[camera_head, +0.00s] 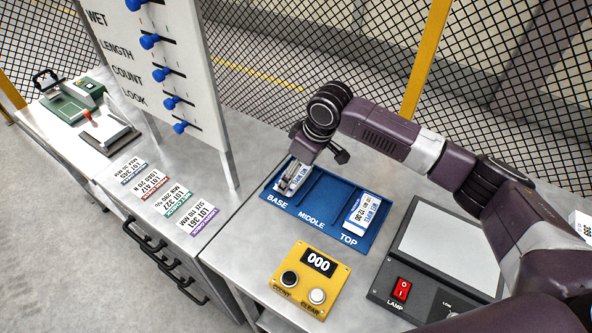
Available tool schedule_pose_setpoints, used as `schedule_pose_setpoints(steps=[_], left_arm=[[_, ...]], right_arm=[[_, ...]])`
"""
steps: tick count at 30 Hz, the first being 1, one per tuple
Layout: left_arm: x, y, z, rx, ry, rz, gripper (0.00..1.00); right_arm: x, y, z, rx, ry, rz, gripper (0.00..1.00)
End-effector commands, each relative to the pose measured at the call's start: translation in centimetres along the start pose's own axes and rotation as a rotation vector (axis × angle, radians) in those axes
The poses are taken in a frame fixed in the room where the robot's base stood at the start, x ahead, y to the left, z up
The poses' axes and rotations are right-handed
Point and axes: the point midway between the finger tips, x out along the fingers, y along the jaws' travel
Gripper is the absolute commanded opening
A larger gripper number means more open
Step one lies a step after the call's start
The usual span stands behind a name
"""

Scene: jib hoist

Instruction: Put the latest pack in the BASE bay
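A blue tray (317,191) has three bays marked BASE, MIDDLE and TOP. A white pack (301,177) with a blue-printed label lies in or just above the BASE bay, partly hidden by my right gripper. My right gripper (290,181) points down over this pack at the BASE end. Its fingers are at the pack, but I cannot tell whether they are closed on it. A second white pack (362,212) with a printed label, partly reading 12:00, lies in the TOP bay. The MIDDLE bay looks empty. My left gripper is not in view.
A yellow counter box (311,280) reading 000 stands before the tray. A lamp panel (446,250) with a red switch is to the right. Several lot cards (165,193) lie left, below a slider board (160,60). Mesh fence stands behind.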

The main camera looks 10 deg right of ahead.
Motion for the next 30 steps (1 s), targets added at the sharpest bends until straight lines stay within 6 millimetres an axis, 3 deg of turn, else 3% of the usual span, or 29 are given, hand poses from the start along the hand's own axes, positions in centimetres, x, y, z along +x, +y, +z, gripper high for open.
schedule_pose_setpoints(steps=[11,12,16,26,30], left_arm=[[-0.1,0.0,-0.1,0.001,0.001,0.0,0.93],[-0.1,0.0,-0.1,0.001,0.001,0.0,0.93],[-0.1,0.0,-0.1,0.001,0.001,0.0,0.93],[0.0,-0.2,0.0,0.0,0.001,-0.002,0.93],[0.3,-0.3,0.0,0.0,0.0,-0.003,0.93]], right_arm=[[0.4,0.0,0.1,0.001,0.0,-0.001,0.47],[0.4,0.0,0.1,0.001,0.0,0.0,0.78],[0.4,0.0,0.1,0.0,0.0,0.0,0.92],[0.2,0.0,0.0,0.0,0.001,0.001,0.93],[-1.2,0.1,0.0,0.0,0.003,0.002,0.93]])
